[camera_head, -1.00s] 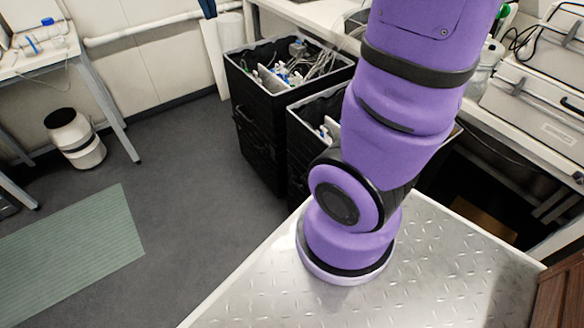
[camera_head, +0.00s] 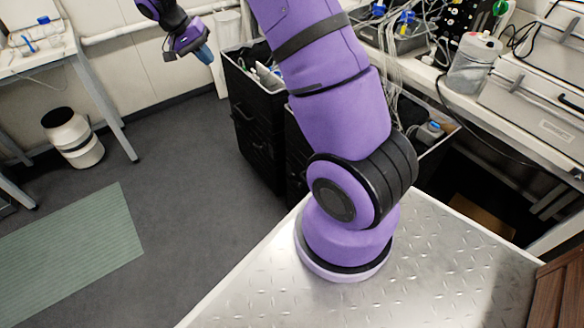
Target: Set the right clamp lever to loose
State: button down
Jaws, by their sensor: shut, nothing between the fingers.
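I cannot make out the right clamp lever, or any clamp, in the head view. The purple wrist of my arm shows at the top left, in front of the wall. My gripper (camera_head: 204,54) is at its end, small and pointing down to the right, with a bluish tip. It is shut and empty, and it touches nothing that I can see.
Black bins (camera_head: 262,110) with labware stand below the bench at the middle. A clear jug (camera_head: 473,65) and a grey case (camera_head: 530,105) stand on the right bench. A white bin (camera_head: 73,138) and a green mat (camera_head: 75,245) are on the left floor, with clear floor between.

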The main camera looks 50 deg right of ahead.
jog(key=w+d+f+m+g+h, duration=0.1)
jog(key=w+d+f+m+g, duration=0.15)
jog(key=f, duration=1.05)
jog(key=w+d+f+m+g+h, duration=0.1)
jog(key=d+f, duration=0.3)
jog(key=f, duration=0.8)
jog(key=s+d+f+h, duration=0.1)
jog(key=s+f, duration=0.2)
jog(key=f, duration=0.6)
jog(key=s+d+f+m+g+h, duration=0.1)
jog(key=s+f, duration=0.3)
jog(key=f, duration=0.5)
jog(key=s+d+f+m+g+h, duration=0.1)
jog(key=s+d+f, duration=0.1)
jog(key=f, duration=0.8)
jog(key=shift+s, duration=0.85)
send_over(292, 180)
jog(key=w+a, duration=0.1)
jog(key=a, duration=0.2)
notch_tip(292, 180, down, 4)
jog(key=r, duration=0.1)
jog(key=s+f, duration=0.3)
jog(key=shift+s+d+f, duration=0.1)
jog(key=shift+s+f, duration=0.1)
